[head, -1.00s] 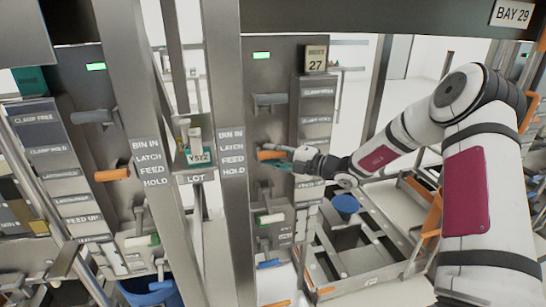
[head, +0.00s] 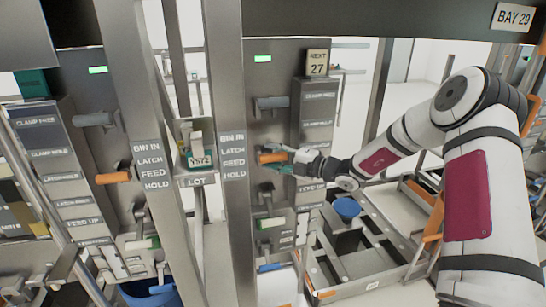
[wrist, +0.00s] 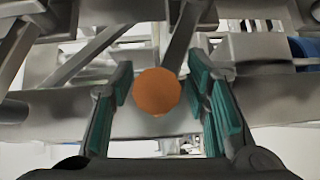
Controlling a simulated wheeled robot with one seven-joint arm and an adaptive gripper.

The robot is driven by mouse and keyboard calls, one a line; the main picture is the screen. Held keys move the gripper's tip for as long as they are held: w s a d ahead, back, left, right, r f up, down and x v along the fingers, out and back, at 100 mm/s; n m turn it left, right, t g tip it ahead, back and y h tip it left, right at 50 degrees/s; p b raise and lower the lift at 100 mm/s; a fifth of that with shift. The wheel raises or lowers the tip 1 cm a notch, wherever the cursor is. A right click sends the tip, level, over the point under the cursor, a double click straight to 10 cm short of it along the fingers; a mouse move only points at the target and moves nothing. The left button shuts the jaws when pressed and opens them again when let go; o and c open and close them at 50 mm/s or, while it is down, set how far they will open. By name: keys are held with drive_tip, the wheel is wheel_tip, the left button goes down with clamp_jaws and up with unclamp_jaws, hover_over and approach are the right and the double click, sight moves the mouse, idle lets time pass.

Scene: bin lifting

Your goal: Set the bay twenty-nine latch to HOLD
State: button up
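An orange-gripped lever (head: 271,158) sticks out of the grey panel (head: 262,90) on the right-hand post, level with the LATCH lettering on the label strip (head: 233,157). My gripper (head: 284,160) is at this lever's free end, coming from the right. In the wrist view the round orange end (wrist: 157,92) sits between my teal-padded fingers (wrist: 163,98), with a gap on each side. The gripper is open and not closed on it. The lever's shaft and mount are mostly hidden behind its end in the wrist view.
A similar panel with another orange lever (head: 113,178) stands left. A metal frame holding a blue cup-like thing (head: 346,207) lies below my arm.

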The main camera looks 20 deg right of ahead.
drive_tip(key=v, duration=1.2)
idle(0.6)
